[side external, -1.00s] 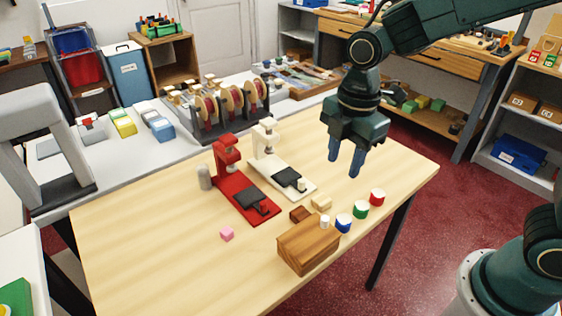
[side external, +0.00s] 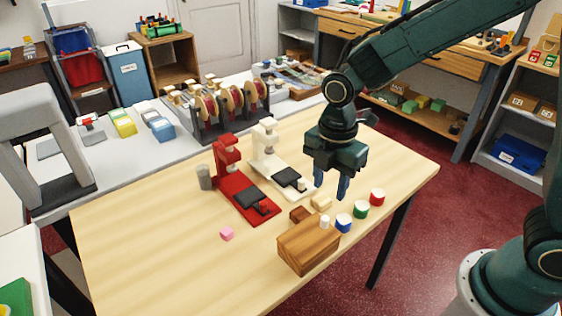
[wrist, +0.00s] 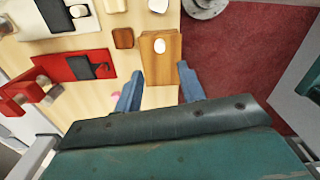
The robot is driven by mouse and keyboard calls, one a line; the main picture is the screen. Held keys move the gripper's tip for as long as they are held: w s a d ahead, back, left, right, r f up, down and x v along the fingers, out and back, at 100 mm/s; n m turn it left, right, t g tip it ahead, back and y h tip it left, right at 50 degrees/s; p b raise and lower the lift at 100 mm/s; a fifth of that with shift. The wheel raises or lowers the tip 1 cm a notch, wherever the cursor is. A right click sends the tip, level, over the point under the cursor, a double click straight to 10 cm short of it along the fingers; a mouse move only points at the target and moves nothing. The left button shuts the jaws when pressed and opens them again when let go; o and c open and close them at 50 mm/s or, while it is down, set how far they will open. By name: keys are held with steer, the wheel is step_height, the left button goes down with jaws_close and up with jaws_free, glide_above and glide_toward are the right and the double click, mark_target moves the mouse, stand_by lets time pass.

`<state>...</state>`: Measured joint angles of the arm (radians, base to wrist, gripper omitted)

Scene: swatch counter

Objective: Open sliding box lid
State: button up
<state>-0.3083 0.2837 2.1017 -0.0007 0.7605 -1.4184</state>
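A wooden box (side external: 308,248) with a striped wood-grain lid (side external: 308,234) stands near the table's front edge. The lid looks shut, and a small white knob (side external: 325,222) stands on it near the far end. In the wrist view the box (wrist: 160,66) lies beyond the fingers, with the knob (wrist: 159,46) on top. My gripper (side external: 331,188) is above the table, behind and higher than the box. It is open and empty; in the wrist view, its blue fingers (wrist: 160,86) are apart with the box's near end between them. It appears not to touch the box.
A brown block (side external: 299,215) and a cream block (side external: 321,202) sit behind the box. White-topped blue (side external: 344,223), green (side external: 361,209) and red (side external: 377,197) cylinders stand right. Red (side external: 233,190) and white (side external: 272,160) presses stand behind. A pink cube (side external: 227,233) lies left; the front-left table is clear.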

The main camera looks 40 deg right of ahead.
mark_target(325, 218)
step_height(325, 218, down, 10)
stand_by(0.6)
jaws_close()
